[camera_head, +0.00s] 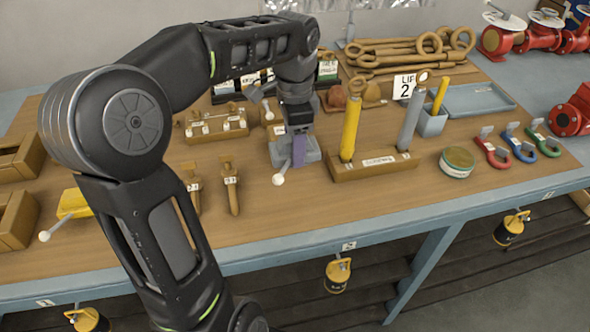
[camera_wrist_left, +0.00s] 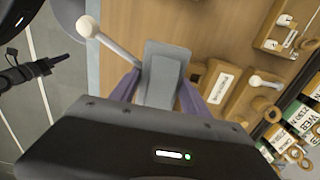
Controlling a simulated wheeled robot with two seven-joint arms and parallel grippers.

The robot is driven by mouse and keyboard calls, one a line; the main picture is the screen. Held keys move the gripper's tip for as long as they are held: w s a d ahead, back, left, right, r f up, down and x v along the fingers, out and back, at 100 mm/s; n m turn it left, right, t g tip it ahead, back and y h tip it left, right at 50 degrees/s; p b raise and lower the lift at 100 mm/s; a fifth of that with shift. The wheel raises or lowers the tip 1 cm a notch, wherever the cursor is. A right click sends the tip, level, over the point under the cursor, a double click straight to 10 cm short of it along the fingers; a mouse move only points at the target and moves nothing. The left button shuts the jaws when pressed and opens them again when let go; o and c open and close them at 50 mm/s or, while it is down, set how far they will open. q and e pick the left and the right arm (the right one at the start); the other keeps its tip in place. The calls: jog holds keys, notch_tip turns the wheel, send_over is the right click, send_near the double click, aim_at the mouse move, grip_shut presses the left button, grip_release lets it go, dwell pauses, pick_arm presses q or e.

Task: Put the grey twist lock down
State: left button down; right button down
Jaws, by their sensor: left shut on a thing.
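The grey twist lock (camera_head: 309,155) is a grey block with a lever ending in a white ball. In the head view it sits beneath my left gripper (camera_head: 298,150), near the middle of the table (camera_head: 330,200). In the left wrist view the grey twist lock (camera_wrist_left: 162,70) lies between the two purple fingers of my left gripper (camera_wrist_left: 160,92), which is shut on it. Its white-ball lever points to the upper left there. Whether its underside touches the table top cannot be told.
A wooden block (camera_head: 375,168) with yellow and grey upright tools stands just right of the twist lock. Left of it lie wooden-handled pieces (camera_head: 231,190) and a wooden rack (camera_head: 215,128). Bare wood lies in front, up to the table's blue edge (camera_head: 400,228).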

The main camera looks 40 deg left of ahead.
pick_arm(q)
jog(key=shift+f, duration=1.25)
notch_tip(320, 180, down, 4)
jog(key=shift+r+p, duration=0.2)
jog(key=shift+p, duration=0.2)
jog(key=shift+f, duration=0.1)
jog(key=shift+f, duration=0.2)
jog(key=c, duration=0.5)
grip_release()
